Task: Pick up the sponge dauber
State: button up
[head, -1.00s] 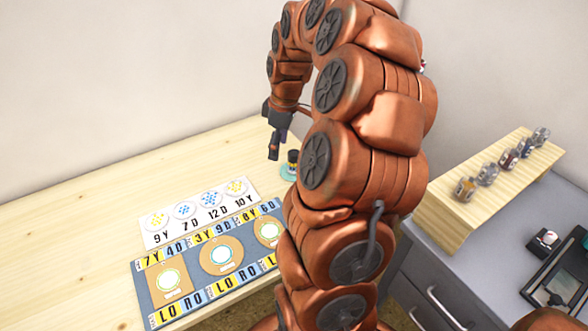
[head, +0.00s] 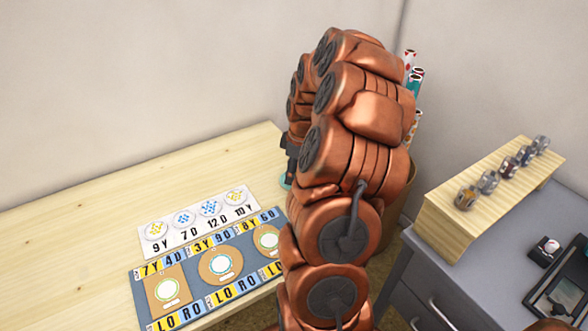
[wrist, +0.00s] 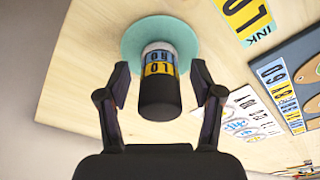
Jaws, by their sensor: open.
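The sponge dauber (wrist: 160,85) shows in the wrist view as an upright cylinder with a black end and a blue and yellow lettered label. It stands on a round teal mat (wrist: 133,45). My gripper (wrist: 163,80) is open, with one finger on each side of the dauber and a visible gap at each side. In the head view the dauber is hidden behind my arm. Only a sliver of the teal mat (head: 286,182) shows there.
A white card with dotted circles (head: 183,240) and a blue-grey board with tan pads (head: 150,270) lie on the wooden table (head: 70,240). Several small jars (head: 488,182) stand on a wooden riser (head: 440,228) at right. The table's left part is clear.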

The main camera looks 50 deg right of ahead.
jog(key=shift+f, duration=0.5)
jog(key=shift+c, duration=0.3)
jog(key=c, duration=1.1)
